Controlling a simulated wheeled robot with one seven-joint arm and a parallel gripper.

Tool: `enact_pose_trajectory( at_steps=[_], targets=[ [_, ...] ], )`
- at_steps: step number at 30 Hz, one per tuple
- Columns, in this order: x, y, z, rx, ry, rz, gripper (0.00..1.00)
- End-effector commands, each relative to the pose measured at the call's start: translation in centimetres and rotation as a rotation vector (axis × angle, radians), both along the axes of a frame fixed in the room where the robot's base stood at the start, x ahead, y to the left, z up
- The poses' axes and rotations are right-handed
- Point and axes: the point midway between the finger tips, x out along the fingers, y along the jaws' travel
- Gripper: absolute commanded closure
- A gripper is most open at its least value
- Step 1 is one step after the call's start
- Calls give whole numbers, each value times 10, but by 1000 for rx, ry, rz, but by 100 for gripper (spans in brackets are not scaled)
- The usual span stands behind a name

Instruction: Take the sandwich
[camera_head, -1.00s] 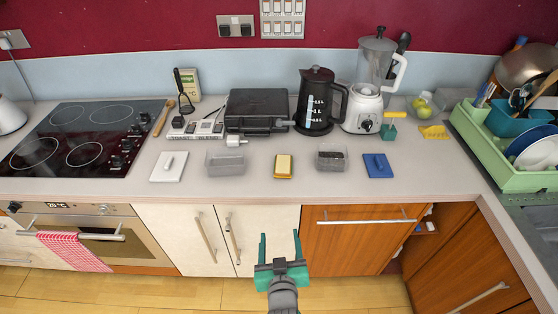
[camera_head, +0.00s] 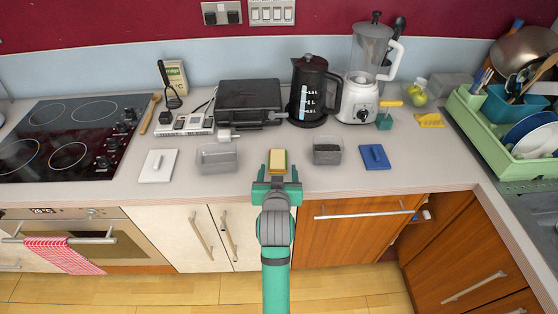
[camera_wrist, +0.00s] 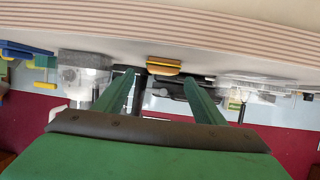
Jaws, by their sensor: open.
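The sandwich (camera_head: 278,158), yellow on top with a brown edge, lies on the counter between two clear containers. My gripper (camera_head: 279,169) is open and empty at the counter's front edge, its green fingers pointing toward the sandwich. In the head view the fingertips flank the sandwich's near end; I cannot tell whether they reach it. In the wrist view, which is upside down, the sandwich (camera_wrist: 164,66) shows beyond and between the two fingertips (camera_wrist: 160,76). Its underside is hidden.
A clear container (camera_head: 217,158) and a white lid (camera_head: 158,166) lie to the left. A container with dark contents (camera_head: 327,151) and a blue lid (camera_head: 375,157) lie to the right. A black grill (camera_head: 248,101), kettle (camera_head: 314,90) and blender (camera_head: 361,98) stand behind.

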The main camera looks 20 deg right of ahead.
Motion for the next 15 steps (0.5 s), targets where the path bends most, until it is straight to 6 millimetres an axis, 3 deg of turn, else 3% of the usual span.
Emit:
enact_pose_trajectory(
  at_steps=[7, 15],
  targets=[
    [15, -6, -6, 1, 0, -1, 36],
    [47, -18, -18, 0, 0, -5, 36]
  ],
)
